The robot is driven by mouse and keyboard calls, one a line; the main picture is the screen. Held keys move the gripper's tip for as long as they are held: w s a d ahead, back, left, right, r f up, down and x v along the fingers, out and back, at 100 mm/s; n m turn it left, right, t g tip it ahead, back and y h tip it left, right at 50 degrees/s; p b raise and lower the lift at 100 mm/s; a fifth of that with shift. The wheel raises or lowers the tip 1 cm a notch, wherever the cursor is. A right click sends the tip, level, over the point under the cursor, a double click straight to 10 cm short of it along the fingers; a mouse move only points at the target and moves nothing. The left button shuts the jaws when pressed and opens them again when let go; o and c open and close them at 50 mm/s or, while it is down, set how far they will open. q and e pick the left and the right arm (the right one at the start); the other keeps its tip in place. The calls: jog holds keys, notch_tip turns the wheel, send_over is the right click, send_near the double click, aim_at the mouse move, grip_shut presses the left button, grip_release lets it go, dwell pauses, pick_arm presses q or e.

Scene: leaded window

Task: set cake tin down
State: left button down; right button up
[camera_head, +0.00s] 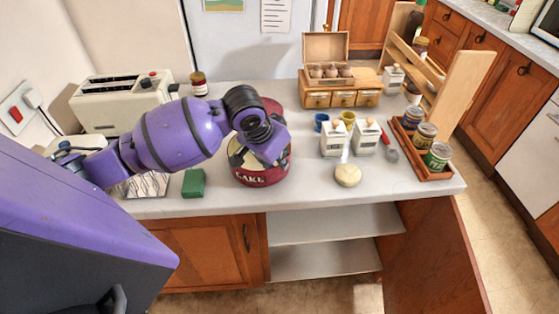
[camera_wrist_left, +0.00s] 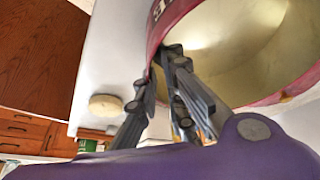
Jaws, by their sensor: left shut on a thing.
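The cake tin (camera_head: 262,178) is a round dark red tin with pale CAKE lettering, at the middle of the counter. It is open at the top, and its pale inside shows in the wrist view (camera_wrist_left: 245,45). My left gripper (camera_head: 266,152) is shut on the tin's rim; in the wrist view its fingers (camera_wrist_left: 166,75) straddle the tin wall. My arm hides part of the tin's top and far side. The tin looks upright at the counter, but I cannot tell whether its base touches. My right gripper is not in view.
The grey counter (camera_head: 320,195) holds a green block (camera_head: 194,182) and a toaster (camera_head: 122,103) left of the tin. A round cream object (camera_head: 347,175), two white canisters (camera_head: 333,140) and a wooden jar tray (camera_head: 430,170) stand right. An egg box (camera_head: 340,75) is behind. Bare counter lies front-centre.

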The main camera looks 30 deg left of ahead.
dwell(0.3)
pick_arm(q)
jog(key=c, duration=1.8)
grip_release()
jog(key=shift+f, duration=0.15)
jog(key=v, duration=1.2)
